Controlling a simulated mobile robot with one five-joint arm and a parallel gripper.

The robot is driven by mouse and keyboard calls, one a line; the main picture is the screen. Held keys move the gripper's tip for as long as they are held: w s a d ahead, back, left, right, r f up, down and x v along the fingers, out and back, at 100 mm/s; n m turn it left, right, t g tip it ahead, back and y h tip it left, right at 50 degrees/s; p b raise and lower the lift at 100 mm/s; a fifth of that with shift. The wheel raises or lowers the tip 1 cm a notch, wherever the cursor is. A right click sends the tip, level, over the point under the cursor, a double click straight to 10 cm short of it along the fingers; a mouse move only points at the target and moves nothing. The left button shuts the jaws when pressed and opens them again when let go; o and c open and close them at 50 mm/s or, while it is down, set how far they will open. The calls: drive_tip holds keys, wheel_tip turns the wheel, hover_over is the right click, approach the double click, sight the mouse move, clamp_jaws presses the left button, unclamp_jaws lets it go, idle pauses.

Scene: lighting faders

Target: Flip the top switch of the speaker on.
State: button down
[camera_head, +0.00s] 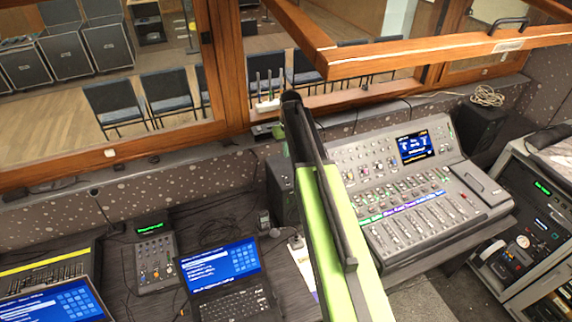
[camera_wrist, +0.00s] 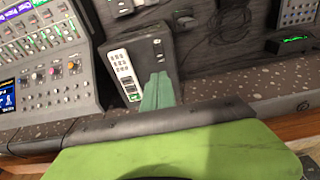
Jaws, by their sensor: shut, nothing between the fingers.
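The speaker is the dark box (camera_wrist: 165,54) near the middle of the wrist view. A pale panel (camera_wrist: 124,72) with several small dark switch-like parts and a green patch at its lower end runs along its left side. Which part is the top switch, and its position, I cannot tell. My gripper (camera_wrist: 159,77) shows as shut, teal-green fingers in front of the box, just right of the panel; contact is unclear.
The mixing console (camera_head: 425,185) stands close beside the speaker. A laptop (camera_head: 222,270) and a small mixer (camera_head: 155,258) are to the left. A wooden window frame (camera_head: 232,75) and the speckled ledge (camera_wrist: 225,108) border the space. Another dark box (camera_head: 480,125) stands at the right.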

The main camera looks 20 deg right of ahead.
sight(285, 177)
drive_tip(key=f+b, duration=0.4)
drive_tip(key=w+f+b, duration=0.1)
drive_tip(key=f+b, duration=0.8)
drive_tip(key=shift+w+f, duration=0.4)
drive_tip(key=shift+f+b, duration=0.15)
drive_tip(key=shift+b, duration=0.25)
drive_tip(key=shift+s, duration=0.1)
drive_tip(key=shift+s, duration=0.15)
drive_tip(key=shift+s+r, duration=0.2)
drive_tip(key=shift+s, duration=0.35)
